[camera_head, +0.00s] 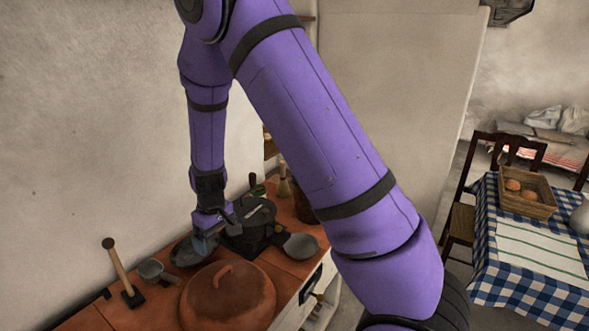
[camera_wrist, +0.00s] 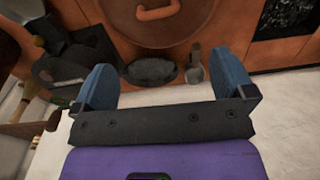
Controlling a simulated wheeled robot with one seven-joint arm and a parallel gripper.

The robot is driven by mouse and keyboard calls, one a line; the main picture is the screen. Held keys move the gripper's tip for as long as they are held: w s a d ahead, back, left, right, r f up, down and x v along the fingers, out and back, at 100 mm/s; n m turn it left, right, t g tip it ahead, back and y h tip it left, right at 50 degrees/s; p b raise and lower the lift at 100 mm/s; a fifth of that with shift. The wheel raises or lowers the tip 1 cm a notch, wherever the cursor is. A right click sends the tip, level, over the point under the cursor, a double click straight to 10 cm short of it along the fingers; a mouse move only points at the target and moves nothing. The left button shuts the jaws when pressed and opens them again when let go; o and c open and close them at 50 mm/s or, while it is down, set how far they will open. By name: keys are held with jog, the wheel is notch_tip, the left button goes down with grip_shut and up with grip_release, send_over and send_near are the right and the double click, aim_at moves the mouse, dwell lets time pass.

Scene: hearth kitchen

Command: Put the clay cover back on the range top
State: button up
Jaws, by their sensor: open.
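The clay cover (camera_head: 228,302) is a large round reddish-brown lid with a loop handle. In the head view it sits at the lower middle and appears to rest on the orange-tiled range top (camera_head: 105,318). In the wrist view the cover (camera_wrist: 115,22) is at the top, partly cut off, with its orange handle at the edge. My gripper (camera_head: 206,240) is above the range, behind the cover in the head view. In the wrist view my gripper (camera_wrist: 163,66) has its blue fingers wide apart, with nothing held between them. The cover lies beyond the fingertips, apart from them.
A dark shallow pan (camera_head: 186,252) lies close to my gripper. A black pot (camera_head: 250,235), a grey pan (camera_head: 299,246), a small saucepan (camera_head: 152,270) and a wooden-handled mallet (camera_head: 119,270) surround the cover. A checked-cloth table (camera_head: 487,262) with a basket (camera_head: 527,206) stands at right.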

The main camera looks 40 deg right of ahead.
jog(key=s+d+r+m+t, duration=0.1)
jog(key=s+r, duration=0.3)
jog(key=r, duration=0.3)
jog(key=s+d+r+t+y, duration=0.1)
jog(key=s+r, duration=0.2)
jog(key=r, duration=0.5)
jog(key=s+d+r+m, duration=0.1)
jog(key=s+r, duration=0.3)
jog(key=r, duration=0.3)
jog(key=s+d+r+t, duration=0.1)
jog(key=s+d+r, duration=0.1)
jog(key=s+r, duration=0.3)
jog(key=s+d+r+m+t+h, duration=0.1)
jog(key=s+r, duration=0.3)
jog(key=s, duration=0.8)
jog(key=shift+s+d+r+t, duration=0.35)
jog(key=shift+s+d+t, duration=0.05)
jog(key=shift+d+t, duration=0.1)
jog(key=shift+a, duration=0.1)
